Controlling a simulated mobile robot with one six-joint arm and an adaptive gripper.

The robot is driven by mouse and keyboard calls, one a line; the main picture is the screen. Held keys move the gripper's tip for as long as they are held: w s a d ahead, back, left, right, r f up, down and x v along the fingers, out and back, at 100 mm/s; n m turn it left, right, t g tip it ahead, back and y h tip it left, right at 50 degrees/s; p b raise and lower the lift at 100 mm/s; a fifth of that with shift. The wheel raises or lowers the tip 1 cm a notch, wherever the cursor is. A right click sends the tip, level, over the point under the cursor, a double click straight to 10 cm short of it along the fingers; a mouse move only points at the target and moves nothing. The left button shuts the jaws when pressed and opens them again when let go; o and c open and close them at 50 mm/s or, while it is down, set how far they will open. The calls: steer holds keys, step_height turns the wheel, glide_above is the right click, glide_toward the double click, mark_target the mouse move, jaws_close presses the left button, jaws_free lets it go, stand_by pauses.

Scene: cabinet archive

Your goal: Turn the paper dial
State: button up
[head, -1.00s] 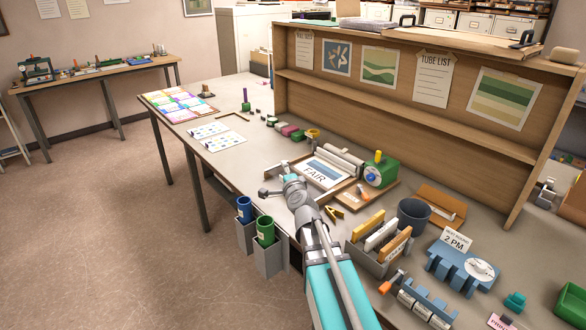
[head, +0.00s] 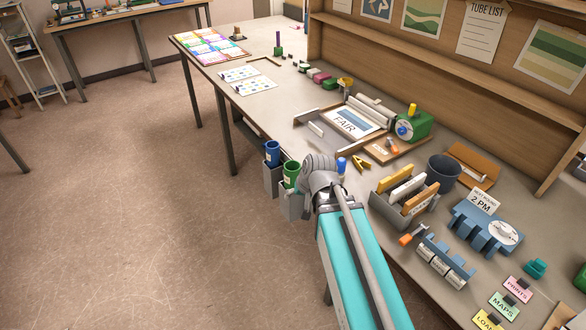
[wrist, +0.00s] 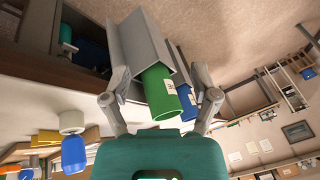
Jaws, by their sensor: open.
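A white round dial (head: 503,232) lies on top of a blue notched stand (head: 468,232) at the right of the table in the head view. A "2 PM" card (head: 484,201) stands behind it. A green machine (head: 418,124) with a blue-centred round face stands farther back, left of it. My gripper (wrist: 160,75) is open and empty in the wrist view, its fingers spread either side of a green tube (wrist: 160,92) in a grey holder. I cannot tell how near the tube is. In the head view my wrist hides the fingers. The dial is far to the right of it.
A blue tube (head: 272,153) stands beside the green one at the table's front edge. A file rack (head: 403,206), a dark cup (head: 444,171) and a grey label rack (head: 442,262) crowd the table left of and around the blue stand. Open floor lies left.

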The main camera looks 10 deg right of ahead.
steer(key=s+d+f+n+g+h, duration=0.1)
steer(key=s+g, duration=0.3)
steer(key=s, duration=0.4)
steer(key=shift+d+f+n+h, duration=0.25)
steer(key=shift+d+n+h, duration=0.25)
steer(key=shift+d+h, duration=0.3)
steer(key=shift+w, duration=0.1)
steer(key=shift+c, duration=0.3)
steer(key=shift+c, duration=1)
